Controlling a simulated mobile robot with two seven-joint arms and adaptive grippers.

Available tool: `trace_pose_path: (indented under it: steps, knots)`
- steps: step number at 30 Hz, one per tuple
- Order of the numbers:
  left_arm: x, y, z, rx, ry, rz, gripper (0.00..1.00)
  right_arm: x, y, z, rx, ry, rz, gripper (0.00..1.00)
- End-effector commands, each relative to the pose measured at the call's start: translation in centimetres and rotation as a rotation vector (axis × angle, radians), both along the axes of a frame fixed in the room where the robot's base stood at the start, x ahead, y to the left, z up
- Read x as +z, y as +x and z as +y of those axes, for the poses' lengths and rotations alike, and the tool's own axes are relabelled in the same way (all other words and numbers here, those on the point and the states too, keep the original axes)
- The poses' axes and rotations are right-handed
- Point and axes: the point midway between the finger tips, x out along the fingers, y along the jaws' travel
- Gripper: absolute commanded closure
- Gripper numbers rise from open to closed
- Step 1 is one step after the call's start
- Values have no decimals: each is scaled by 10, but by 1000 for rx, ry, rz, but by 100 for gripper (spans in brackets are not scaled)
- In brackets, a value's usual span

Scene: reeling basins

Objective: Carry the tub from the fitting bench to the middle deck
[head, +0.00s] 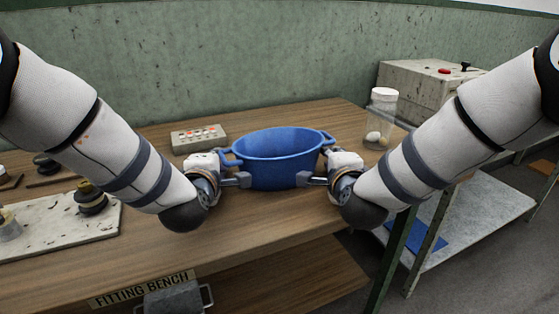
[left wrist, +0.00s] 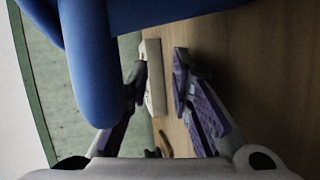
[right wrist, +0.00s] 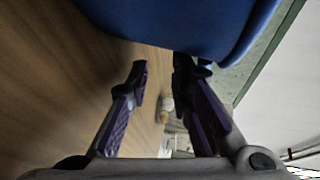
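The blue oval tub (head: 275,158) stands upright on the wooden fitting bench (head: 240,242), with a loop handle at each end. My left gripper (head: 243,180) is at the tub's left end, just below that handle. In the left wrist view my left gripper (left wrist: 158,72) has its fingers apart with nothing between them; the blue handle (left wrist: 88,60) passes beside one finger. My right gripper (head: 308,179) is at the right end. In the right wrist view my right gripper (right wrist: 160,70) is also open and empty, close under the tub (right wrist: 190,22). Contact is unclear.
A lower grey deck (head: 478,212) with a blue sheet (head: 425,236) lies right of the bench; no label shows there. A clear jar (head: 381,118) stands right of the tub. A button panel (head: 199,138) is behind left. A white board (head: 60,228) lies left.

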Motion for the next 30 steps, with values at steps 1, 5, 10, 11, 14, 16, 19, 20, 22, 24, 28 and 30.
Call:
trace_pose_path:
  steps: [1,5,10,11,14,16,19,20,22,24,28,30]
  knots:
    - [0,0,-1,0,0,0,80,0,0,1,0,0,0,80]
    - [0,0,-8,-1,1,-1,80,0,0,8,2,-1,-1,80]
    - [1,0,-9,-5,1,-2,80,1,0,10,7,-1,-2,80]
    - [2,0,-10,-5,1,-3,80,3,0,10,8,-1,-3,80]
    - [14,0,-10,-7,0,-14,80,14,-1,11,9,-1,-14,80]
    - [29,-1,-11,-9,1,-31,80,29,-1,12,11,-1,-31,80]
    - [62,-2,-12,-11,1,-67,80,62,-3,13,13,-2,-67,80]
    - [74,-3,-12,-12,1,-81,80,74,-3,13,14,-2,-80,80]
    - [106,-6,-12,-13,2,-117,80,106,-6,13,15,-2,-116,80]
    - [139,-10,-13,-13,3,-156,80,138,-11,13,15,-3,-155,80]
    - [185,-18,-13,-14,4,-213,80,184,-19,14,16,-4,-211,80]
    - [192,-20,-13,-14,4,-223,80,192,-20,14,17,-5,-221,80]
